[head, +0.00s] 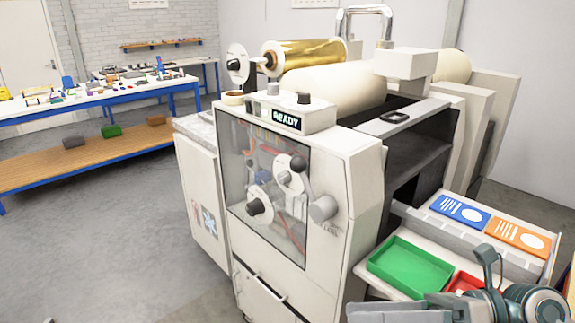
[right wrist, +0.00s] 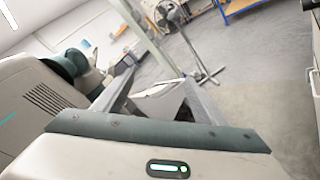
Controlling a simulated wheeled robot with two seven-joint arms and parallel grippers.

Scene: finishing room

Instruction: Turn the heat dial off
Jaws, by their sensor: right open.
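The machine's control box (head: 290,121) has a lit display reading READY (head: 287,119). I cannot tell which is the heat dial, and no setting is readable. My right gripper (head: 375,314) is at the bottom edge of the head view, low in front of the machine and well away from the knobs. In the right wrist view its fingers (right wrist: 155,88) are apart with nothing between them. My left gripper is not in view.
The white machine (head: 362,190) carries a gold foil roll (head: 305,54) and a cream roller (head: 330,85). A green tray (head: 410,267), a red tray (head: 465,283) and blue and orange cards lie near my right arm. Open floor (head: 110,240) lies left.

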